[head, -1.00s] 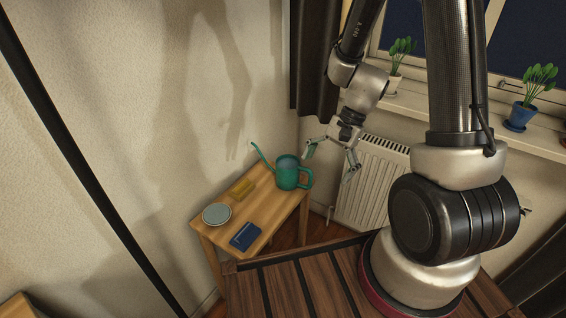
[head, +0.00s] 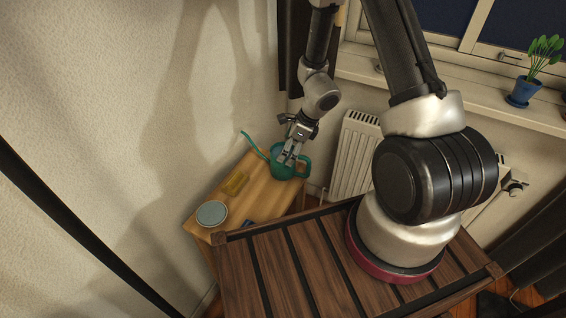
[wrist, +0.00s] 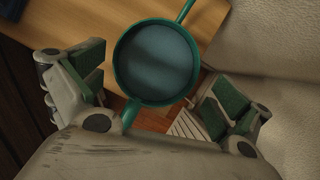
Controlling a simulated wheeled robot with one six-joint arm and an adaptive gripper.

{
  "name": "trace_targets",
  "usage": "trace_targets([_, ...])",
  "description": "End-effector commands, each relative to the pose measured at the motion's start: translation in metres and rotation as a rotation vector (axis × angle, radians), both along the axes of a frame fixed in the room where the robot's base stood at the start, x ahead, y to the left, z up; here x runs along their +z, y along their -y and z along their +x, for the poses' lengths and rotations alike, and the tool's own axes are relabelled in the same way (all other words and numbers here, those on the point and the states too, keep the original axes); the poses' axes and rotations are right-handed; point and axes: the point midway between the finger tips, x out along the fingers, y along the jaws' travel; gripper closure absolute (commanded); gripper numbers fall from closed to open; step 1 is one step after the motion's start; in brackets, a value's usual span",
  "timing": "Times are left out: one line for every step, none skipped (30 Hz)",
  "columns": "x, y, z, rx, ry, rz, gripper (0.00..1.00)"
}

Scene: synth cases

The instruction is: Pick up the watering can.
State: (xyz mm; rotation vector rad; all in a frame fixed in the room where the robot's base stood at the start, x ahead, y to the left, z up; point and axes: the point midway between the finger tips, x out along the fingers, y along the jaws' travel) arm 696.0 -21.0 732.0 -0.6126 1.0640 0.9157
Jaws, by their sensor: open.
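The green watering can (head: 278,170) stands upright on the far right end of a small wooden table (head: 255,197). Its thin spout points up and left, and its handle is on the right. My gripper (head: 288,160) is in front of the can in the head view and hides part of its body. In the wrist view the can's round opening (wrist: 156,62) lies between and ahead of my gripper's (wrist: 155,100) two green-padded fingers. The fingers are wide apart and hold nothing. The handle runs down between them, partly hidden by the gripper body.
A yellow-brown object (head: 235,183) and a pale round dish (head: 212,213) share the table. A dark blue book (head: 247,222) is mostly hidden by my base. A wall stands behind, a radiator (head: 352,158) to the right, and a potted plant (head: 524,88) on the sill.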

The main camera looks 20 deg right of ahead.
Motion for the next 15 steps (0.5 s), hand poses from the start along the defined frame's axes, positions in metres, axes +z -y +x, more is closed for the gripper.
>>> trace_targets([-0.008,-0.004,-0.001,0.0,-0.004,0.0,0.0])
trace_targets([-0.012,-0.006,-0.001,0.001,-0.005,0.0,0.0])
trace_targets([-0.019,-0.009,-0.001,0.001,-0.005,0.0,0.0])
trace_targets([-0.023,-0.011,-0.001,0.002,-0.004,0.0,0.0])
trace_targets([-0.027,-0.013,-0.001,0.002,-0.004,0.0,0.0])
trace_targets([-0.032,-0.015,0.001,0.001,-0.003,0.001,0.0])
trace_targets([-0.035,-0.016,0.002,0.002,-0.003,0.0,0.0])
trace_targets([-0.038,-0.017,0.003,0.002,-0.003,0.0,0.0])
trace_targets([-0.04,-0.018,0.003,0.002,-0.002,0.0,0.0])
trace_targets([-0.041,-0.018,0.004,0.003,-0.001,0.0,0.0])
trace_targets([-0.042,-0.018,0.004,0.002,0.0,0.0,0.0])
trace_targets([-0.042,-0.018,0.004,0.002,0.0,0.0,0.0])
trace_targets([-0.042,-0.018,0.004,0.003,0.0,0.0,0.0])
trace_targets([-0.042,-0.018,0.004,0.003,0.0,0.0,0.0])
trace_targets([-0.042,-0.018,0.004,0.003,0.0,0.0,0.0])
